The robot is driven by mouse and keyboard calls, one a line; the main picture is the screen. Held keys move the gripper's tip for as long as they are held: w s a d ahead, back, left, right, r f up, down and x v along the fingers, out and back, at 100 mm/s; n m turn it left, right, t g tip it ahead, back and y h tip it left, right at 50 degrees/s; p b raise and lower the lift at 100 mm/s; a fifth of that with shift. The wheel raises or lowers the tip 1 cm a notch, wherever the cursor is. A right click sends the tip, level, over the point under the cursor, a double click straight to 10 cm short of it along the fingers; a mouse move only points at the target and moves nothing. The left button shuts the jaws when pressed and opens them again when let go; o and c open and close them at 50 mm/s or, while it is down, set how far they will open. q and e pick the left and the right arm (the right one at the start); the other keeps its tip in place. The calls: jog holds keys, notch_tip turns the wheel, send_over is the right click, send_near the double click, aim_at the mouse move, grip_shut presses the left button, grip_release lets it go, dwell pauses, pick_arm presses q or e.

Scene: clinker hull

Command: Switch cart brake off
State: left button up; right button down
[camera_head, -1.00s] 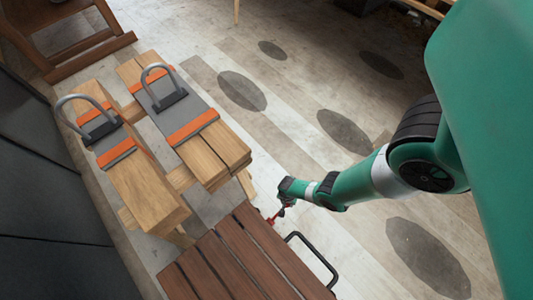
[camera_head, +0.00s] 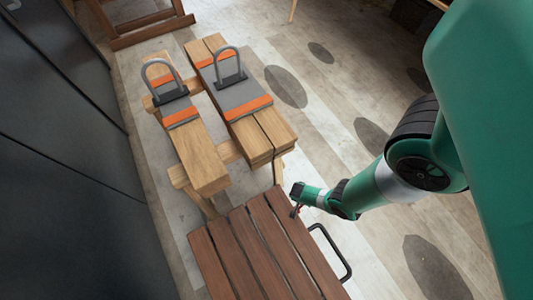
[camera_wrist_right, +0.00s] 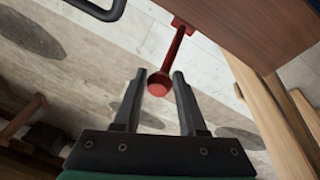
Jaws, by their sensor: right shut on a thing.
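The cart (camera_head: 262,250) has a brown slatted wooden top and stands at the bottom middle of the head view. Its red brake lever (camera_wrist_right: 174,48) sticks out from a red mount on the cart's side in the right wrist view. The lever's round knob (camera_wrist_right: 158,88) lies between the fingertips of my right gripper (camera_wrist_right: 154,82). That gripper is shut on the lever. In the head view my right gripper (camera_head: 295,208) is beside the cart's far right corner and mostly hides the lever. My left gripper is not in view.
A black cart handle (camera_head: 335,255) sticks out just right of my right gripper. Wooden beams with grey-orange straps and metal loops (camera_head: 230,105) rest on trestles beyond the cart. Dark panels (camera_head: 70,170) stand at left. Spotted floor (camera_head: 330,110) is open beyond the arm.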

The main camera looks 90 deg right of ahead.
jog(key=shift+w+d, duration=0.15)
jog(key=shift+w, duration=0.2)
jog(key=c, duration=0.9)
grip_release()
jog(key=o, duration=0.4)
jog(key=shift+w, duration=0.25)
jog(key=shift+s, duration=0.15)
jog(key=shift+r+p, duration=0.3)
jog(key=p+v, duration=0.9)
jog(key=v, duration=0.2)
jog(key=shift+p, duration=0.3)
